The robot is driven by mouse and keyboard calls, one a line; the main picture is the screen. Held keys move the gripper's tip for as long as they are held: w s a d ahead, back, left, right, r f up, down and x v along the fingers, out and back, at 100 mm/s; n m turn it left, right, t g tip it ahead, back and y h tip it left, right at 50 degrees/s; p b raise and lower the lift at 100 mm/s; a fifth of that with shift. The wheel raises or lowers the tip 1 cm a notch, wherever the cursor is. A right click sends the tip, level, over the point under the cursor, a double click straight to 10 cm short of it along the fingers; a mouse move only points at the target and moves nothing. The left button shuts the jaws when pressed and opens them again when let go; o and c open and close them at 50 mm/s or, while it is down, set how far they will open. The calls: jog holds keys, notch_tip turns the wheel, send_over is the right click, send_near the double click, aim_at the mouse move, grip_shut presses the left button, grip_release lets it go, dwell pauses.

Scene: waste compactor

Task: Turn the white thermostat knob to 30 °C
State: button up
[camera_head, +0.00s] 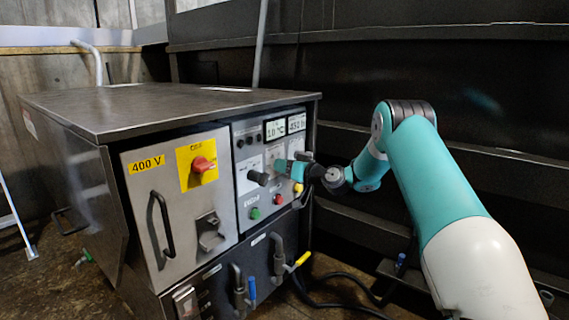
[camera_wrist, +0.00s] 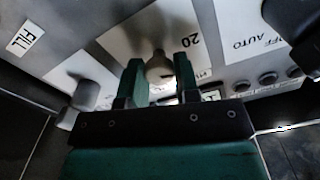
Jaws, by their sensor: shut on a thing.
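The white thermostat knob (camera_wrist: 160,66) shows in the wrist view as a pale rounded knob on a white label plate marked "20". My gripper (camera_wrist: 159,80) has one green finger on each side of it and is shut on it. In the head view my gripper (camera_head: 283,166) is against the control panel (camera_head: 246,210), and the knob is hidden there. A display (camera_head: 276,129) above it appears to read 10 °C.
A black knob (camera_head: 258,178) sticks out left of my gripper. Green (camera_head: 255,213) and red (camera_head: 278,199) buttons lie below. A red rotary switch (camera_head: 201,164) on a yellow plate and a door handle (camera_head: 160,231) are farther left. Hose fittings (camera_head: 278,258) stand below the panel.

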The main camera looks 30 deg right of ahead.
jog(key=m+p, duration=0.4)
jog(key=m, duration=0.4)
jog(key=shift+d, duration=0.15)
jog(key=shift+f+p, duration=0.15)
jog(key=shift+p, duration=0.15)
jog(key=o, duration=0.9)
jog(key=shift+d, duration=0.1)
